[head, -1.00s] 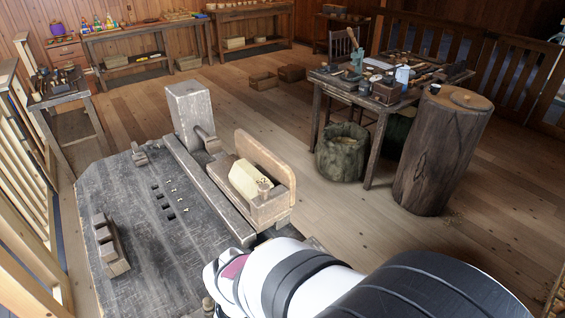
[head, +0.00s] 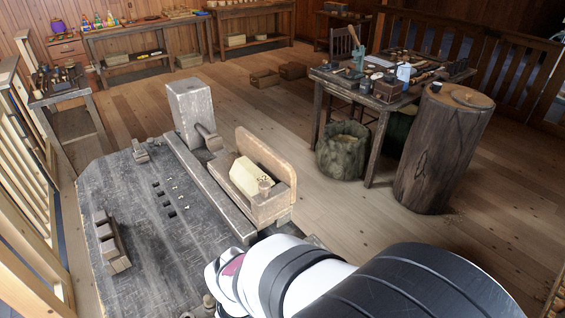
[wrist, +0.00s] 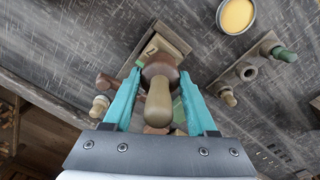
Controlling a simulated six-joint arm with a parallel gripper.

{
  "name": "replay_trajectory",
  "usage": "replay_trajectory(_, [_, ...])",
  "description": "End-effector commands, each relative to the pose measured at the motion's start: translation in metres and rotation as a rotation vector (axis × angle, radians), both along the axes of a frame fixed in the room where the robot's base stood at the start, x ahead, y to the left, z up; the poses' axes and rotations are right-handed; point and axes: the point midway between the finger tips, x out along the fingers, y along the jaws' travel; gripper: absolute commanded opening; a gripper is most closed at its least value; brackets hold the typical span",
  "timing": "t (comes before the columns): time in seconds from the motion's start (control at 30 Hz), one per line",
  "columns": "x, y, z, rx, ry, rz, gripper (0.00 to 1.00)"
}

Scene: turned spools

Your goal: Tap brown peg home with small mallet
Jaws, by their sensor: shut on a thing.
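In the wrist view the teal fingers of my gripper (wrist: 160,84) are closed on a turned wooden piece, which I take to be the small mallet (wrist: 158,102). Its tan rounded end points at the camera, with a dark reddish-brown round part behind it. A pale wooden block (wrist: 172,40) shows beyond it; I cannot tell whether they are joined. A brown rounded piece (wrist: 105,81), possibly the brown peg, lies just left of the fingers. The held piece hides what is directly beneath it. In the head view my gripper's fingertips are hidden by my arm.
A wooden strip (wrist: 248,66) bears a green-topped peg (wrist: 286,55) and a tan peg (wrist: 229,98), right of my gripper. A round tin with yellow contents (wrist: 237,15) sits above it. The dark workbench (head: 160,245) carries a stepped block (head: 111,245) and an open wooden box (head: 270,207).

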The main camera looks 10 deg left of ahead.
Motion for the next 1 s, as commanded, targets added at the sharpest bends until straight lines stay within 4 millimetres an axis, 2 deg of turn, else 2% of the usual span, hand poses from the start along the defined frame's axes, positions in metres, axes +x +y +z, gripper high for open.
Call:
replay_trajectory(0.37, [0.0, 0.0, 0.002, 0.001, -0.001, -0.001, 0.0])
replay_trajectory(0.63, [0.0, 0.0, 0.023, 0.001, -0.001, -0.001, 0.0])
replay_trajectory(0.83, [0.0, 0.0, 0.02, -0.001, 0.001, 0.0, 0.0])
replay_trajectory(1.0, [0.0, 0.0, -0.002, -0.002, 0.002, 0.0, 0.0])
